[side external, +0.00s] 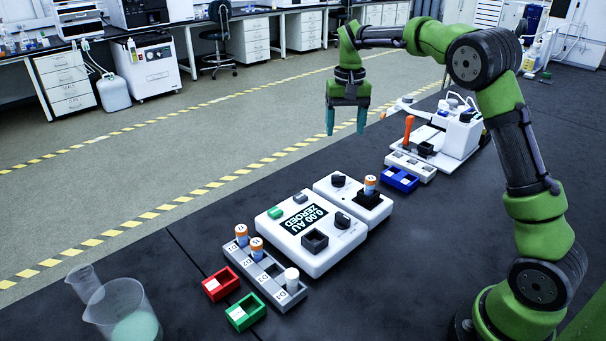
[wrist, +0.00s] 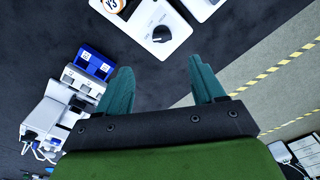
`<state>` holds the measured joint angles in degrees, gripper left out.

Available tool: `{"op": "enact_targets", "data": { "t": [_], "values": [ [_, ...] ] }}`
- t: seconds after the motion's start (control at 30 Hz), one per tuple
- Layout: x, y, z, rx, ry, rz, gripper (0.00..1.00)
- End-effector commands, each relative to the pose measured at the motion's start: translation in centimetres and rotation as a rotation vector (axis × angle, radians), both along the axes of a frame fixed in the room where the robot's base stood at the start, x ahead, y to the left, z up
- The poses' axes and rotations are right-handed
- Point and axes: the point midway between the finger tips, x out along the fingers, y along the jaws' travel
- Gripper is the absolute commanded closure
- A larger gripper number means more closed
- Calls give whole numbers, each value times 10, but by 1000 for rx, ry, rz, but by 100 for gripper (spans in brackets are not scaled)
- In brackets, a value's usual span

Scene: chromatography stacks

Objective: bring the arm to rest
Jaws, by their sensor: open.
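My gripper (side external: 347,118) hangs high in the side external view, its teal fingers apart and pointing down, with nothing between them. It is clear of the bench, above and behind the white instruments. In the wrist view my gripper (wrist: 158,82) also shows open and empty. My green arm (side external: 500,100) rises from the right side of the bench and bends over to the left.
A white photometer (side external: 296,255) reads "0.00 AU ZEROED". Next to it is a unit holding an orange-capped vial (side external: 370,183). A grey rack (side external: 270,272) holds several vials. Red (side external: 220,284), green (side external: 245,312) and blue (side external: 401,180) trays and beakers (side external: 123,310) stand on the black bench.

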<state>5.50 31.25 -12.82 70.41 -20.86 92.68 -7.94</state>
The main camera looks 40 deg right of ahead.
Motion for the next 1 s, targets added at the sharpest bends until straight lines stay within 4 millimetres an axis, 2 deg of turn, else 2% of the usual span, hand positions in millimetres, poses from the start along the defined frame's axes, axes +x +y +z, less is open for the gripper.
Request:
{"op": "enact_targets", "data": {
  "t": [0.17, 0.4, 0.6, 0.7, 0.83, 1.0],
  "values": [
    [-42, 31, 16, 41, -109, 59, 32],
    [-120, 86, 35, 85, -298, 148, 32],
    [-189, 124, 34, 95, -450, 219, 32],
    [-217, 137, 30, 93, -512, 248, 32],
    [-240, 146, 28, 91, -569, 275, 32],
    [-248, 149, 38, 83, -621, 291, 32]
  ]
}}
